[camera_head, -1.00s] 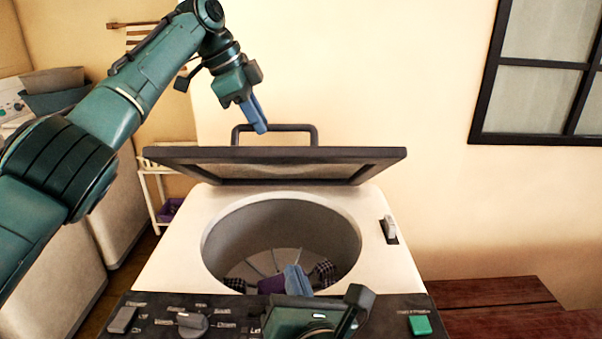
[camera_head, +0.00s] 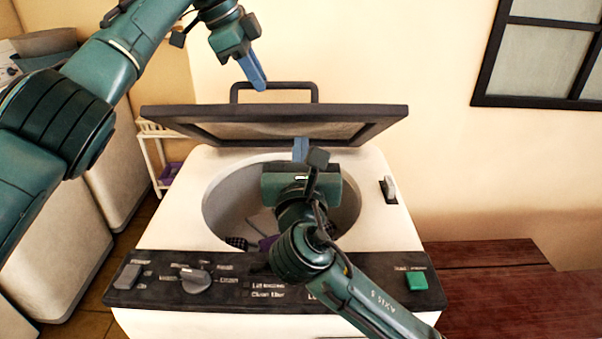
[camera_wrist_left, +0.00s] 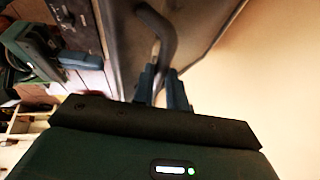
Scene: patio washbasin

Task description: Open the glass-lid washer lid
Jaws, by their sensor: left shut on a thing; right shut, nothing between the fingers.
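The washer lid (camera_head: 370,112), a dark frame with a glass pane (camera_head: 270,130), stands partly raised and tilted over the white washer (camera_head: 385,225). Its handle (camera_head: 275,85) sticks up from the upper edge and also shows in the left wrist view (camera_wrist_left: 160,35). My left gripper (camera_head: 258,78) is shut on the handle; the exact contact is partly hidden in the left wrist view. My right gripper (camera_head: 300,150) is shut and empty, over the tub opening, its fingertips in front of the lid's lower part. I cannot tell whether they touch it.
The tub (camera_head: 225,205) is open below the lid, with dark cloth (camera_head: 240,243) inside. The control panel (camera_head: 235,285) runs along the front. A wooden bench (camera_head: 490,285) stands at the right, a white shelf (camera_head: 150,150) at the left.

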